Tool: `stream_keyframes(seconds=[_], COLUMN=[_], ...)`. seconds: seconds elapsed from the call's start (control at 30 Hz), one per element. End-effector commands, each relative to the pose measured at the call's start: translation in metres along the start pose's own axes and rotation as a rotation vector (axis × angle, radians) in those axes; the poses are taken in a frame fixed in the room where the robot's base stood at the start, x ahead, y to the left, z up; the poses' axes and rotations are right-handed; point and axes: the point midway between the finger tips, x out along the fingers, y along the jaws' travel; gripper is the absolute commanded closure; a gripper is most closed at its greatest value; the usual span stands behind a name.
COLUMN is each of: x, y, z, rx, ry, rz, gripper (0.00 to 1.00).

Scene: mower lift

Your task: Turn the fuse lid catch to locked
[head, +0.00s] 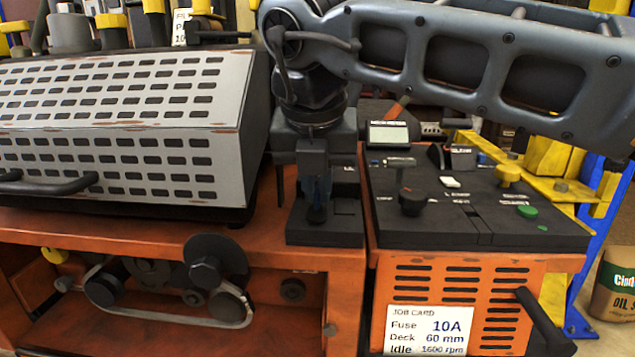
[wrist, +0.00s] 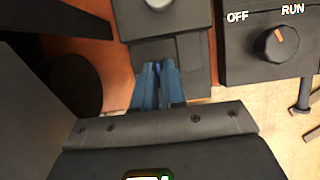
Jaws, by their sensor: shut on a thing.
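The black fuse box (head: 347,230) sits on the orange deck, left of the control panel. My gripper (head: 316,212) points straight down over it. In the wrist view my gripper (wrist: 158,70) has its blue-grey fingers close together over the dark lid (wrist: 190,52). The fingers are shut on the fuse lid catch, a small dark-blue piece that shows only as a sliver between the tips (wrist: 157,66). The fingers hide most of the catch, so I cannot tell which way it is turned.
A grey perforated cover (head: 120,135) stands close on the left. The black control panel (head: 470,225) with knobs and a small screen is on the right. A job card (head: 428,330) hangs below it. In the wrist view an OFF/RUN knob (wrist: 275,47) is nearby.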

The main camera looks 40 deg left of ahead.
Motion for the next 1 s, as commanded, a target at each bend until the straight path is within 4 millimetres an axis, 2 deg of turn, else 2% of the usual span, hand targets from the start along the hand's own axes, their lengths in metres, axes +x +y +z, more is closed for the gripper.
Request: stream_keyframes(seconds=[0.57, 1.0], x=[0.0007, 0.0008], y=[-0.001, -0.004], z=[0.0015, 0.0028], rx=[-0.052, -0.367], ry=[-0.006, -0.007], rz=[0.023, 0.153], gripper=[1.0, 1.0])
